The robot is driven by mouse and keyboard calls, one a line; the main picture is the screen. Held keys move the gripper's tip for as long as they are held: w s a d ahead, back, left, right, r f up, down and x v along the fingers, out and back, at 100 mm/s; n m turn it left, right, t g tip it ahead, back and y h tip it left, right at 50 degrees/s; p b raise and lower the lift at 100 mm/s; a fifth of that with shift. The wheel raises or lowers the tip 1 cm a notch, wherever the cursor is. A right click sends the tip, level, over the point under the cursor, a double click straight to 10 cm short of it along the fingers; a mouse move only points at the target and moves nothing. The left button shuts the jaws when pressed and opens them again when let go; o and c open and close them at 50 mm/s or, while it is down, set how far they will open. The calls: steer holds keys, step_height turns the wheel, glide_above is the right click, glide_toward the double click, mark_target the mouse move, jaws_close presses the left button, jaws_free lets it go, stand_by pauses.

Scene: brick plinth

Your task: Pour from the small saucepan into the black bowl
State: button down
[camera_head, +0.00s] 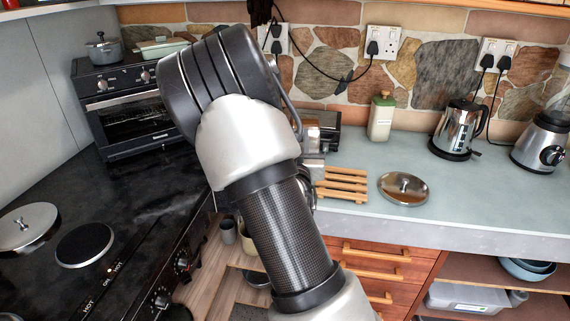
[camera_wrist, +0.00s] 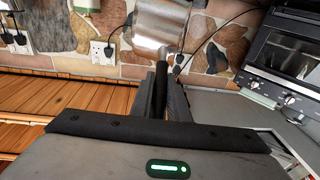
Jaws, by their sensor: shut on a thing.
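The small saucepan (camera_wrist: 158,24) is a shiny metal vessel at the top of the wrist view, cut off by the picture edge. My gripper (camera_wrist: 166,92) is shut on its dark handle (camera_wrist: 160,84), which runs down between the fingers. I cannot see inside the pan or tell how far it is tilted. In the head view my arm hides the gripper. A dark, shallow dish (camera_head: 257,279) sits low down beside my arm, partly hidden; I cannot tell whether it is the black bowl. No other black bowl shows clearly.
A wooden trivet (camera_head: 342,184) and a metal lid (camera_head: 403,188) lie on the pale counter (camera_head: 460,200). A kettle (camera_head: 458,130), a blender (camera_head: 541,140) and a cream canister (camera_head: 381,117) stand behind. The black hob (camera_head: 150,215) is at left, before an oven (camera_head: 125,105). Cables hang along the stone wall.

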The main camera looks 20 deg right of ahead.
steer(key=shift+w+a+r+n+b, duration=0.1)
steer(key=shift+w+a+n+b, duration=0.15)
steer(key=shift+a+n, duration=0.35)
steer(key=shift+w+a+r+n+b, duration=0.1)
steer(key=shift+w+a+n+b, duration=0.1)
steer(key=shift+a+n, duration=0.4)
stand_by(0.5)
steer(key=shift+w+a+f+n+t+y+b, duration=0.15)
steer(key=shift+w+a+n+b, duration=0.1)
steer(key=shift+a+n, duration=0.4)
steer(key=shift+w+a+f+n+t+y+b, duration=0.1)
steer(key=shift+w+a+f+n+t+b, duration=0.1)
steer(key=shift+a+n, duration=0.45)
steer(key=shift+w+a+f+n+t+y+b, duration=0.15)
steer(key=shift+w+a+n+b, duration=0.1)
steer(key=shift+a+n, duration=0.4)
stand_by(0.7)
